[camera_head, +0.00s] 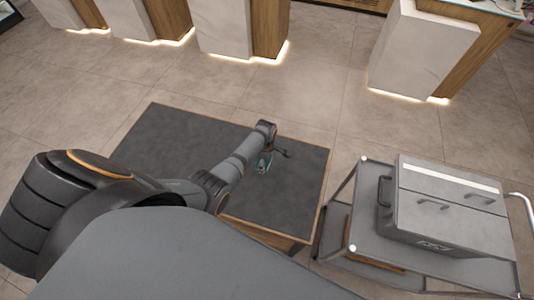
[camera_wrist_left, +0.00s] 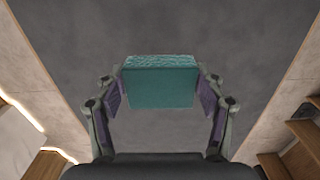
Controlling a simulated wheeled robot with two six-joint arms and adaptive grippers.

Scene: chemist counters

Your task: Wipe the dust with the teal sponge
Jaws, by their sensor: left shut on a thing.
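The teal sponge (camera_wrist_left: 160,88) is a block with a rough, lighter top edge, between the fingers of my left gripper (camera_wrist_left: 160,98) in the left wrist view. My left gripper is shut on it, with a purple pad at each side. In the head view the sponge (camera_head: 263,164) is small and partly hidden by my left gripper (camera_head: 268,160), over the dark table top (camera_head: 190,139). I cannot tell whether the sponge touches the surface. No distinct dust patch can be made out on the dark top. My right gripper is not in view.
A grey cart (camera_head: 367,190) with a metal drawer box (camera_head: 450,205) stands close to the table's right side. Pale and wooden counters (camera_head: 225,27) line the back, with another counter (camera_head: 420,50) at the back right. Open tiled floor lies between.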

